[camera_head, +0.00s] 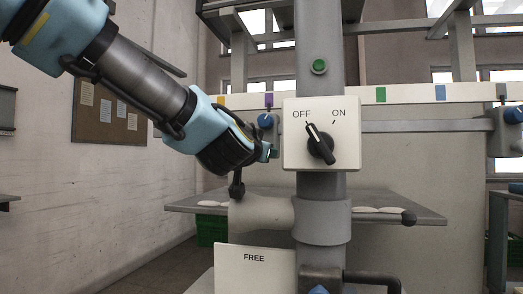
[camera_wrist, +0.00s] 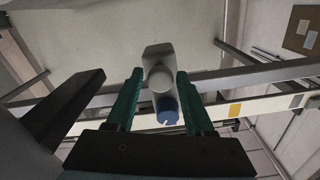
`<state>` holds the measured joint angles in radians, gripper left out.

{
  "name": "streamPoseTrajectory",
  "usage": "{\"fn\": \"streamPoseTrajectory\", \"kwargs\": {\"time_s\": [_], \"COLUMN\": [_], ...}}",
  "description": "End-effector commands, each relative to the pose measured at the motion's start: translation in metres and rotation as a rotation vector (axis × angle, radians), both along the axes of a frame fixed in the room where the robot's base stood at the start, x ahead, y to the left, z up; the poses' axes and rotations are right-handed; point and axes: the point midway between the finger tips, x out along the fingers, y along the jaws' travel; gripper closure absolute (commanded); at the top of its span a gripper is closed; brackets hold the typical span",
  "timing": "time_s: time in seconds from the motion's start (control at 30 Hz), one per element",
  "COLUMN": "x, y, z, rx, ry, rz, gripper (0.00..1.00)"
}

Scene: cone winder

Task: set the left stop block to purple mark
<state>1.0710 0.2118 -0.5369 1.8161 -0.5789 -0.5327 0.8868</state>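The left stop block (camera_head: 275,136) with its blue knob (camera_head: 265,120) sits on the rail just below the purple mark (camera_head: 268,100), partly hidden by the switch panel. In the wrist view the grey stop block (camera_wrist: 157,56) and blue knob (camera_wrist: 167,110) appear between the two teal fingers. My gripper (camera_head: 271,152) is just below the knob in the head view; in the wrist view my gripper (camera_wrist: 160,75) is open, with gaps visible beside the block. The purple mark is not seen in the wrist view.
An OFF/ON switch panel (camera_head: 321,134) on a grey post (camera_head: 320,205) stands close right of my gripper. A yellow mark (camera_head: 220,101) is left along the rail; green (camera_head: 381,95) and blue (camera_head: 440,92) marks are right. A second stop block (camera_head: 507,135) is far right. A shelf (camera_head: 400,203) lies below.

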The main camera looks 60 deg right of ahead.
Motion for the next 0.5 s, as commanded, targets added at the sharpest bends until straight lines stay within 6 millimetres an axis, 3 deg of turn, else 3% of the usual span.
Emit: {"fn": "streamPoseTrajectory", "kwargs": {"time_s": [0.13,0.5], "x": [0.0003,-0.0017], "y": [0.0001,0.0079], "z": [0.0003,0.0000], "rx": [0.000,-0.002], "ry": [0.000,-0.001], "rz": [0.001,0.000], "gripper": [0.31,0.31]}}
